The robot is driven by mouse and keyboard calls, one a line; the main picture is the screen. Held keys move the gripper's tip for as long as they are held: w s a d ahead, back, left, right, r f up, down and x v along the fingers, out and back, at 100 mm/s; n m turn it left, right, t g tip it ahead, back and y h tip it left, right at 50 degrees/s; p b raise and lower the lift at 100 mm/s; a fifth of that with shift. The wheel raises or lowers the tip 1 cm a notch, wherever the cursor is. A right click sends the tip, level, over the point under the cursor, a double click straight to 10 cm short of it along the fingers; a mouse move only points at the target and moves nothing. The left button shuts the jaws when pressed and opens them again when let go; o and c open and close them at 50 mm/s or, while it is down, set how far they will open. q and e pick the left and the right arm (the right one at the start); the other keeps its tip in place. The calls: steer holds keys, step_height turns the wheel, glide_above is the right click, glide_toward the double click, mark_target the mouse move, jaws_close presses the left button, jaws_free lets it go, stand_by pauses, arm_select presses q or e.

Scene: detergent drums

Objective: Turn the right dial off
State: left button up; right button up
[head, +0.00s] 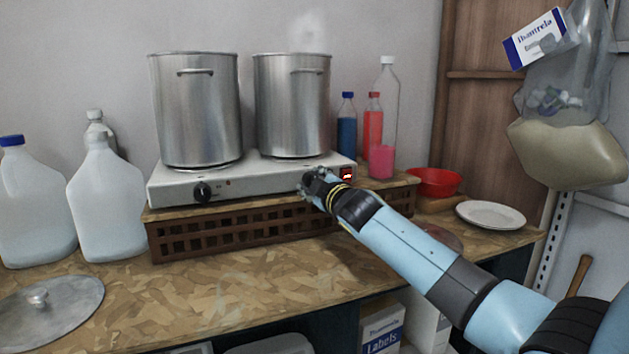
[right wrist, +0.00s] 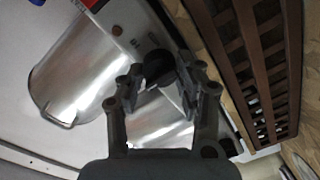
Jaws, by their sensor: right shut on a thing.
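A white two-burner hot plate (head: 255,181) stands on a brown lattice crate (head: 240,236), and its front panel faces me. The left dial (head: 202,192) is black and stands free. My right gripper (head: 313,184) is at the right part of the panel and covers the right dial in the head view. In the right wrist view the black right dial (right wrist: 158,68) sits between the two fingertips, and the gripper is shut on it. The dial's exact angle is hard to read. My left gripper is not in view.
Two steel pots (head: 197,110) (head: 291,105) stand on the burners, with faint steam above the right one. A red switch (head: 347,173) is right of the gripper. White jugs (head: 105,205) stand left; a red bowl (head: 435,181) and plate (head: 490,215) right. The front counter is mostly clear.

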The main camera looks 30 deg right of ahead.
stand_by(0.4)
steer(key=o, duration=1.1)
steer(key=shift+o, duration=0.2)
steer(key=v, duration=1.2)
